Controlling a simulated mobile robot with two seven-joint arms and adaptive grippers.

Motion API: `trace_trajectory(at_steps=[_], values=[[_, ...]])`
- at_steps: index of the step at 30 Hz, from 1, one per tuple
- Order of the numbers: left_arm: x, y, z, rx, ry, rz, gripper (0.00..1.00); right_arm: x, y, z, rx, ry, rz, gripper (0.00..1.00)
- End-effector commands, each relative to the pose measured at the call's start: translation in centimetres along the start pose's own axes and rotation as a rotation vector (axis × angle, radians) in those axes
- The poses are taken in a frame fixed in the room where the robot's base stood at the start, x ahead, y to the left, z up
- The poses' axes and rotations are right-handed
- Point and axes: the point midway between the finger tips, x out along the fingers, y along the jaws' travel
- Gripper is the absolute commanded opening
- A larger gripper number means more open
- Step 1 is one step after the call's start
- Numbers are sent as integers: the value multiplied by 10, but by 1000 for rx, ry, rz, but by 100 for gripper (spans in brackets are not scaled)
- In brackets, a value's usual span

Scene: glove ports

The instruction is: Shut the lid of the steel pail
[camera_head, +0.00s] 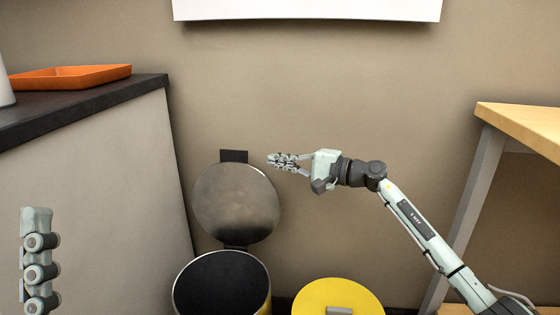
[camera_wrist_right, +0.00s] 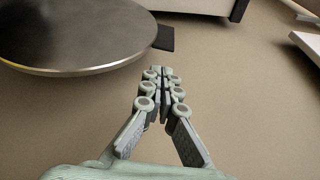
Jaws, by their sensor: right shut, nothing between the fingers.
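The steel pail (camera_head: 262,268) stands on the floor at the bottom of the head view, open, its dark inside showing. Its round metal lid (camera_head: 237,203) is raised nearly upright behind the opening, with a dark tab (camera_head: 234,156) on top. In the right wrist view the lid (camera_wrist_right: 75,35) fills the upper left, with the tab (camera_wrist_right: 164,38) just beyond the fingertips. My right gripper (camera_head: 270,160) is shut and empty, to the right of the tab; I see no clear contact. A pale jointed part of my left gripper (camera_head: 38,260) shows at lower left; its opening cannot be made out.
A yellow round lid (camera_head: 338,292) with a grey handle is right of the pail. A dark-topped counter (camera_head: 120,92) with an orange tray (camera_head: 70,77) is at left. A wooden table (camera_head: 525,125) stands at right. The wall is close behind the lid.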

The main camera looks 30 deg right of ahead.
Motion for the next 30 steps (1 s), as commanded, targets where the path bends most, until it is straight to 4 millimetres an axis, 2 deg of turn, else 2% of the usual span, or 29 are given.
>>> trace_trajectory(at_steps=[1, 6, 12, 26, 30], values=[[1, 0, 0, 0, -7, 0, 58, 11, -2, 1, 3, -2, -4, 0], [2, 0, 5, -1, -31, 0, 58, 41, -1, 1, 4, -3, -3, 0], [2, 0, 7, -1, -44, 0, 58, 62, 0, 1, 5, -2, -1, 0], [1, 1, 8, -3, -50, 3, 58, 66, 1, 2, 4, -3, 0, 0], [0, 1, 6, -3, -41, 3, 58, 67, 2, 8, -8, -4, -3, 0]])
